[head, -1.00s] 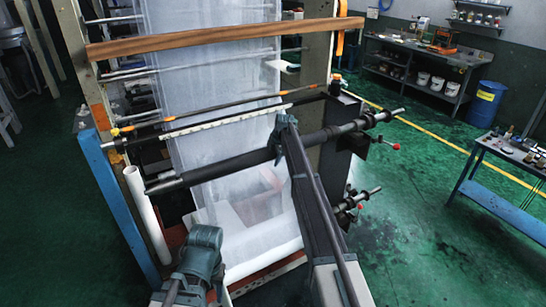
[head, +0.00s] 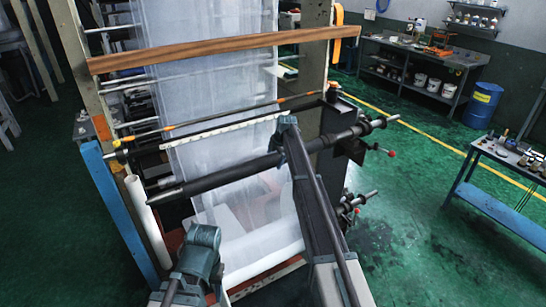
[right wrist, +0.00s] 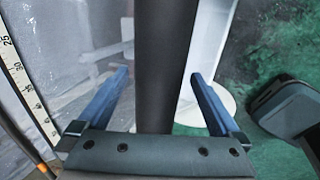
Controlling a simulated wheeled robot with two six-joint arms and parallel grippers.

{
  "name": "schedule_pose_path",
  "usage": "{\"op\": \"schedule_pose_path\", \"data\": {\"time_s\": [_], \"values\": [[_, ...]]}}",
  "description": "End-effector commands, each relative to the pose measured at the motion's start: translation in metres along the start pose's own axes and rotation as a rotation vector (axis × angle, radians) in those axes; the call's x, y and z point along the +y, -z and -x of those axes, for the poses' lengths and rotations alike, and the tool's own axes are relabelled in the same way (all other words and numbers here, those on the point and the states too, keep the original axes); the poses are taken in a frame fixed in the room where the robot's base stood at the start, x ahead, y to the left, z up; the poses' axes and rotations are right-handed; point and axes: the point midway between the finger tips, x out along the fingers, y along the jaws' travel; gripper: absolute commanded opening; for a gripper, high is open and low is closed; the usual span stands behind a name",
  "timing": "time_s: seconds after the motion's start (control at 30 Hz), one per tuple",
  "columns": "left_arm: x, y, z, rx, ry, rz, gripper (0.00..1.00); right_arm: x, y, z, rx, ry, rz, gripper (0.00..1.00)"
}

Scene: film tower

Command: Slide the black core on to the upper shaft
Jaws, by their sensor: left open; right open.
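The black core (head: 232,174) is a long dark tube lying along the line of the upper shaft. The shaft's pale tip (head: 165,196) sticks out past its left end, so the core appears to be around the shaft. My right gripper (head: 287,137) is at the core's right part, where it hides some of it. In the right wrist view my right gripper (right wrist: 160,75) is open, its two blue fingers on either side of the core (right wrist: 164,40), with gaps visible. My left gripper (head: 205,238) is at the lower left, below and apart from the core; its fingertips are hard to see.
A clear film web (head: 215,110) hangs behind the core, with a white roll (head: 265,262) below. A white tube (head: 146,220) leans beside the blue post at the left. A lower shaft (head: 360,199) and red-knobbed handle (head: 390,153) stick out right. Green floor is open at right.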

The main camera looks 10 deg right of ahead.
Motion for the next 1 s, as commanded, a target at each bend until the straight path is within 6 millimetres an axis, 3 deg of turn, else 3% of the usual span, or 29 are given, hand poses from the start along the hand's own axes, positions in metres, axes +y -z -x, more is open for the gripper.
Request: {"op": "schedule_pose_path", "data": {"time_s": [0.03, 0.4, 0.73, 0.87, 1.0], "values": [[-0.002, -0.001, 0.017, 0.000, 0.000, 0.000, 0.50, 0.002, 0.000, 0.018, 0.000, 0.000, 0.000, 1.00], [-0.006, -0.005, 0.069, -0.003, 0.000, -0.002, 0.50, 0.001, -0.001, 0.075, -0.001, 0.000, -0.002, 1.00], [-0.007, -0.005, 0.077, -0.003, -0.001, 0.003, 0.50, -0.003, 0.000, 0.086, -0.001, 0.001, -0.009, 1.00], [-0.007, -0.005, 0.077, -0.003, -0.001, 0.003, 0.50, -0.031, 0.021, 0.095, 0.000, 0.022, -0.114, 1.00], [-0.007, -0.005, 0.077, -0.003, -0.001, 0.003, 0.50, -0.093, 0.066, 0.117, -0.008, 0.072, -0.390, 1.00]]}}
